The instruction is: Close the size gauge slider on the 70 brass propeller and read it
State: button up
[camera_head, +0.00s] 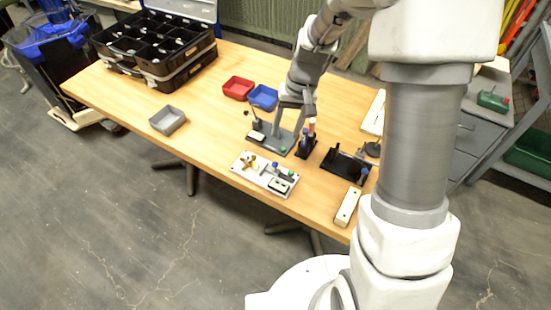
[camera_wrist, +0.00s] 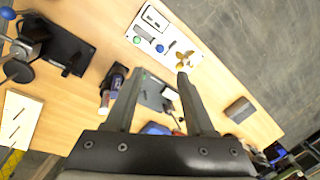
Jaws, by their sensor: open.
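The white size gauge board (camera_head: 262,182) lies near the table's front edge; it also shows at the top of the wrist view (camera_wrist: 190,50). The brass propeller (camera_head: 249,161) is at the board's left end; in the wrist view it (camera_wrist: 184,62) is just beyond my right fingertip. The board carries a small framed display (camera_wrist: 154,18), a green knob (camera_wrist: 137,40), a blue knob (camera_wrist: 160,48) and a dark slider part (camera_wrist: 172,45). My gripper (camera_wrist: 161,75) is open and empty, above the table behind the board. I cannot read the display.
A grey plate fixture (camera_wrist: 152,94) lies below my fingers. A dark holder with upright tools (camera_wrist: 110,88) and a black stand (camera_head: 343,166) are to the right in the head view. Red (camera_head: 238,88), blue (camera_head: 263,97) and grey (camera_head: 168,120) trays lie left. Table space left of the board is clear.

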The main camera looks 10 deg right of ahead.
aim_at(276, 163)
jog(key=a+f, duration=0.1)
jog(key=f, duration=0.8)
jog(key=a+f+b, duration=0.1)
jog(key=f, duration=0.3)
jog(key=shift+a+f, duration=0.25)
jog(key=shift+a, duration=0.1)
grip_shut()
jog(key=shift+w, duration=0.1)
dwell(0.6)
